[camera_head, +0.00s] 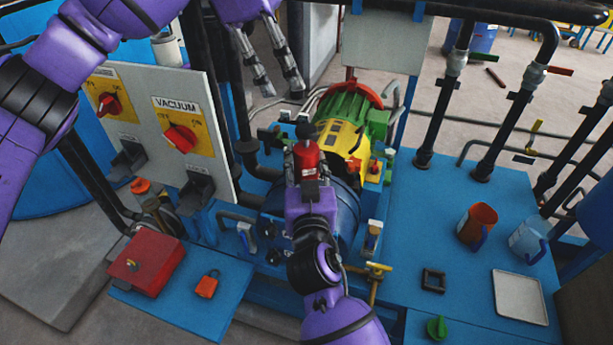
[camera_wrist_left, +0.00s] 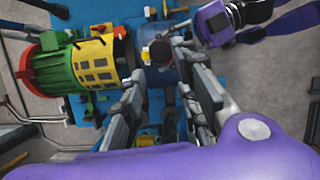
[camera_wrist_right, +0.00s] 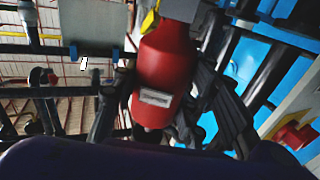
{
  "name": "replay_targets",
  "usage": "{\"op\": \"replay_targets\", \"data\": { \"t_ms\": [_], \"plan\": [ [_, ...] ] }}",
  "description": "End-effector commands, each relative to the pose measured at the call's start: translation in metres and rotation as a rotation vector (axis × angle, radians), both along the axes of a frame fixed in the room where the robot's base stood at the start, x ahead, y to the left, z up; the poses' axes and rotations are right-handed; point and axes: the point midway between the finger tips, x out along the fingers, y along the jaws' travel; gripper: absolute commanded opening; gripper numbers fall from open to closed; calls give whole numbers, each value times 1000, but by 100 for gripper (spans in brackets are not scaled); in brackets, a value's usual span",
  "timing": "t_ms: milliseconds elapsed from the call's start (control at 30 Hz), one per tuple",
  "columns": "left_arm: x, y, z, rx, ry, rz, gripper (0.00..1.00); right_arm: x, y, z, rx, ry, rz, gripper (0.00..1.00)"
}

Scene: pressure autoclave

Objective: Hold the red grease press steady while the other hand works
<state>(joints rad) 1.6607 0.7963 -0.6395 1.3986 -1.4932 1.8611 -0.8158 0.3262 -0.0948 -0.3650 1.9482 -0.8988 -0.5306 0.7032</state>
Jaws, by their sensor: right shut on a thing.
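The red grease press (camera_head: 307,156) is a red cylinder held upright in front of the green and yellow motor. My right gripper (camera_head: 306,178) is shut on it. In the right wrist view the press (camera_wrist_right: 165,75) stands between the fingers, with a small pale label on its side. In the left wrist view it is small, seen from above and partly dark. My left gripper (camera_head: 282,88) is open and empty, above and behind the press, with its fingers pointing down. In the left wrist view its two fingers (camera_wrist_left: 160,78) are spread apart.
A motor (camera_head: 341,138) sits close behind the press. A vacuum panel (camera_head: 180,140) stands left. A red box (camera_head: 147,262) and an orange padlock (camera_head: 207,285) lie on the left shelf. Mugs (camera_head: 478,222) and a white tray (camera_head: 520,297) are on the right bench. Dark pipes rise behind.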

Motion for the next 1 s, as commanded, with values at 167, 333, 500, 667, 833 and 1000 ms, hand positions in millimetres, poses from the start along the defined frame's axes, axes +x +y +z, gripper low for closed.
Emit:
{"op": "replay_targets", "data": {
  "t_ms": [167,333,500,667,833,1000],
  "plan": [
    [0,-11,24,8,-44,-20,2,0,0,0,0,0,0,0],
    [-5,-38,55,109,-78,20,0,0,0,0,0,0,0,0],
    [-9,-52,69,226,-13,375,0,0,0,0,0,0,0,0],
    [-10,-55,72,293,44,735,0,0,0,0,0,-1,0,0],
    [-9,-50,64,334,111,1098,0,0,0,0,0,-1,0,0],
    [-9,-48,59,337,169,1347,0,0,0,0,0,-1,0,0]
  ]
}}
